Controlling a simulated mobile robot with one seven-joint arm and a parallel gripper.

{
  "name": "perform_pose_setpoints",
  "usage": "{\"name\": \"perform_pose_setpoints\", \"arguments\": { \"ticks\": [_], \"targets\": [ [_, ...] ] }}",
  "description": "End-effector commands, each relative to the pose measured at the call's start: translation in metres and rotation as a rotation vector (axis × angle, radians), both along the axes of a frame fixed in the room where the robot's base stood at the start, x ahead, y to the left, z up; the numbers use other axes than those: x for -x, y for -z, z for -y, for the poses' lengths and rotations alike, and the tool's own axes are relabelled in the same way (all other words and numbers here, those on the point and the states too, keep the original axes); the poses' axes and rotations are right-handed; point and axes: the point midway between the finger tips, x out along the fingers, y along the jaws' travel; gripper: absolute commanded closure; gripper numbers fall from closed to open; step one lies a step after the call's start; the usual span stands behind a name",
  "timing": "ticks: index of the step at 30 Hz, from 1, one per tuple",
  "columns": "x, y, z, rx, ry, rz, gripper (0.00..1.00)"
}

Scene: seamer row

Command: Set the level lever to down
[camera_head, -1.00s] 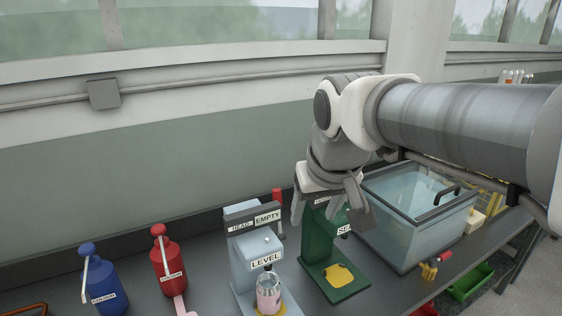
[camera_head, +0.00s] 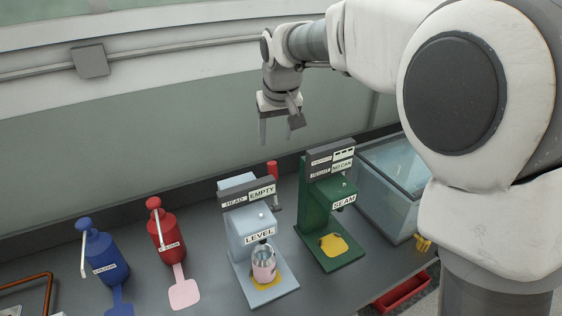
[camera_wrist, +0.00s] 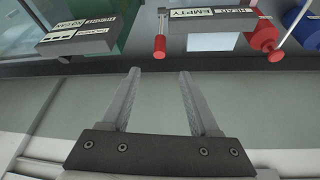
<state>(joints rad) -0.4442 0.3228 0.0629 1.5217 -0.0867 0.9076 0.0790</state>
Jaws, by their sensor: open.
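The level machine (camera_head: 243,222) is light blue-grey, with a LEVEL sign and a HEAD EMPTY sign, in the middle of the bench in the head view. A lever with a red grip (camera_head: 272,170) stands upright at its right rear side. In the wrist view the lever's red grip (camera_wrist: 160,45) lies just beyond the fingertips, beside the inverted EMPTY sign. My gripper (camera_head: 278,134) is open and empty, above the lever and apart from it. Its two fingers also show in the wrist view (camera_wrist: 160,72), with the red grip lined up between them.
A clear can with pink contents (camera_head: 264,264) stands on the level machine's yellow pad. The green SEAM machine (camera_head: 330,200) stands close on the right, with a glass-sided tank (camera_head: 385,190) beyond. Red (camera_head: 166,232) and blue (camera_head: 100,255) pump bottles stand at left. The wall is behind.

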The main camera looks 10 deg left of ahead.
Motion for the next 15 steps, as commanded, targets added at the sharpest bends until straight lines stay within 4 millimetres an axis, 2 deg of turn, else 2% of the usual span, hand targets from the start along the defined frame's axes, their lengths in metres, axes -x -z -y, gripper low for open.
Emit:
{"name": "perform_pose_setpoints", "arguments": {
  "ticks": [15],
  "targets": [
    [-0.038,0.103,-0.014,0.003,0.001,-0.004,0.38]
  ]
}}
